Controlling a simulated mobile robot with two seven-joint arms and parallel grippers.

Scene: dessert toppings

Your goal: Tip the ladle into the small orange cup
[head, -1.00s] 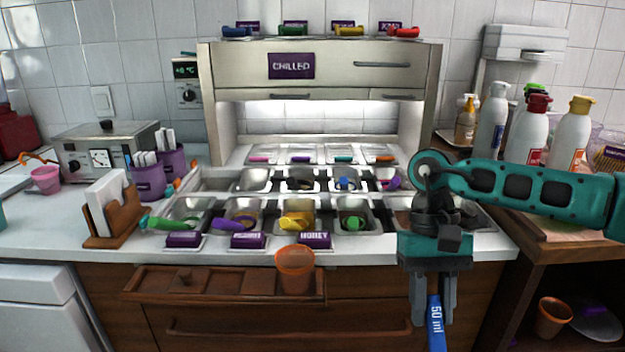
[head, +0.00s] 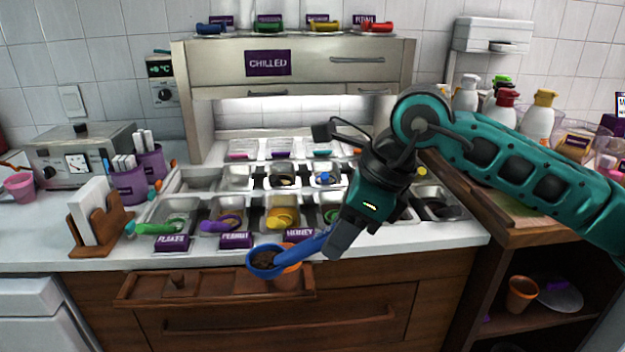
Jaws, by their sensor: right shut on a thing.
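My right gripper (head: 338,240) is shut on the handle of a blue ladle (head: 308,246). The ladle points left, and its round bowl (head: 264,272) faces mostly up with dark brown contents (head: 264,259) in it. The small orange cup (head: 288,280) stands at the right end of the wooden rack in front of the counter. The ladle's bowl and handle overlap the cup in the head view and hide much of its rim and left side. I cannot tell the exact height of the ladle above the cup. My left gripper is not in view.
The wooden rack (head: 150,290) juts out from the counter front. Behind it are metal topping bins with coloured scoops, such as a yellow one (head: 282,216), and purple labels (head: 300,234). Bottles (head: 537,120) stand at the right. Another orange cup (head: 521,294) is on the lower shelf.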

